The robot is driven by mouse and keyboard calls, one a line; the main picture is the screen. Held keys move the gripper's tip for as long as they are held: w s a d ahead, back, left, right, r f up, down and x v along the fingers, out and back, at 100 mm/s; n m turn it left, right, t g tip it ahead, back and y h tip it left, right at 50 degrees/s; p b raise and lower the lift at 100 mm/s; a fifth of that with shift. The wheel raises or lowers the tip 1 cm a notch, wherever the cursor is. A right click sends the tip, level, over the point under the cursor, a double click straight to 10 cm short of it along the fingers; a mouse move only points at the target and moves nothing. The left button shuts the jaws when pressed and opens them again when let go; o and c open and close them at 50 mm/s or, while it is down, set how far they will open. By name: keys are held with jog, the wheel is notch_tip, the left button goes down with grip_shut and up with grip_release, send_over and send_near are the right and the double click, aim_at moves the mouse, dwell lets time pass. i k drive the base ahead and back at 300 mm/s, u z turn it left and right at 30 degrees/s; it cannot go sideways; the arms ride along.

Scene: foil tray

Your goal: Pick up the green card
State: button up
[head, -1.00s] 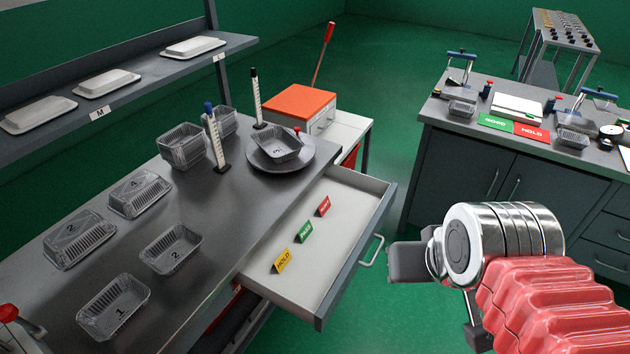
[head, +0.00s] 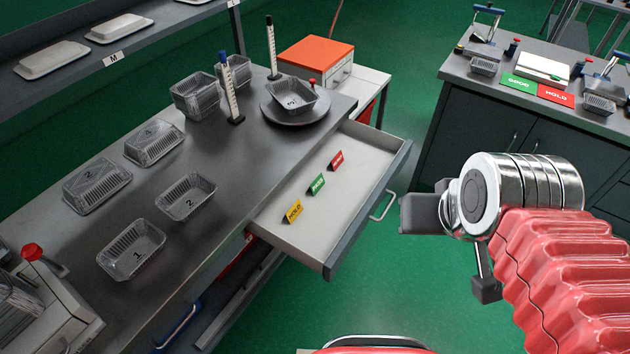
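The green card (head: 317,185) is a small folded tent card with white lettering. It stands in the open drawer (head: 362,152), between the yellow HOLD card (head: 293,210) and the red card (head: 336,161). My gripper (head: 425,214) is to the right of the drawer, above the green floor, apart from the cards. Its dark fingers are seen partly side-on and are partly hidden by the silver wrist, so its opening cannot be told.
Foil trays (head: 133,249) stand on the grey worktop (head: 222,222) left of the drawer. A tray rests on a round plate (head: 295,117) behind it. An orange-topped box (head: 317,58) is at the back. A second bench (head: 450,68) stands right. Green floor lies between.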

aim_at(319, 182)
jog(key=k, duration=0.65)
jog(key=u, duration=0.15)
jog(key=i, duration=0.35)
jog(key=u, duration=0.75)
jog(key=i, duration=0.9)
jog(key=u, duration=0.45)
